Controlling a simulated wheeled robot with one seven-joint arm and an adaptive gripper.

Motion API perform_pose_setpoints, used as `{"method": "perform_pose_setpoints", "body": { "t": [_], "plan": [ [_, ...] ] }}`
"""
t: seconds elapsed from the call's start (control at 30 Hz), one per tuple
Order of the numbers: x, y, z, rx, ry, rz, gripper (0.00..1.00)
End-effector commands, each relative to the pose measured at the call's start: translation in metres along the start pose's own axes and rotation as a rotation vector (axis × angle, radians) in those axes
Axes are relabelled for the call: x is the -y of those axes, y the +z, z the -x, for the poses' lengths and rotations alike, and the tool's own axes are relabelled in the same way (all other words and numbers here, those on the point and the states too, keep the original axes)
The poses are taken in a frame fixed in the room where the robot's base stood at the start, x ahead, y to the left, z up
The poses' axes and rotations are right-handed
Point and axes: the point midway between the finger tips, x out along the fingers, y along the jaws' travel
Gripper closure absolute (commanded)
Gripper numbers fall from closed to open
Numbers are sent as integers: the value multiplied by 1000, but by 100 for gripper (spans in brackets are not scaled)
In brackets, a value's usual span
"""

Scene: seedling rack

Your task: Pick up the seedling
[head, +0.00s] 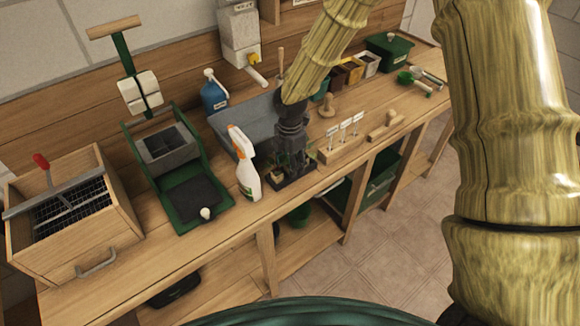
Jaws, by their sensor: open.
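My gripper (291,152) points down at the front of the wooden bench, right over a small dark tray (296,180). It is open. Small green seedlings (279,171) show at the tray, just below and around the fingers. The fingers and the dark tray blend together, so I cannot tell whether a seedling stands between the fingers or touches them.
A white spray bottle with an orange head (246,172) stands close left of the tray. A wooden block with white labels (342,143) stands close right. A grey basin (228,125) lies behind. A green potting tray (191,222) and wooden sieve box (83,262) are further left.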

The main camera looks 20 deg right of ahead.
Motion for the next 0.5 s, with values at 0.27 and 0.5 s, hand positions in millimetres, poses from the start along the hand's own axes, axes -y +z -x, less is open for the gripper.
{"method": "perform_pose_setpoints", "body": {
  "t": [0.27,0.5],
  "plan": [
    [0,0,0,0,0,0,61],
    [0,0,0,0,0,0,92]
  ]
}}
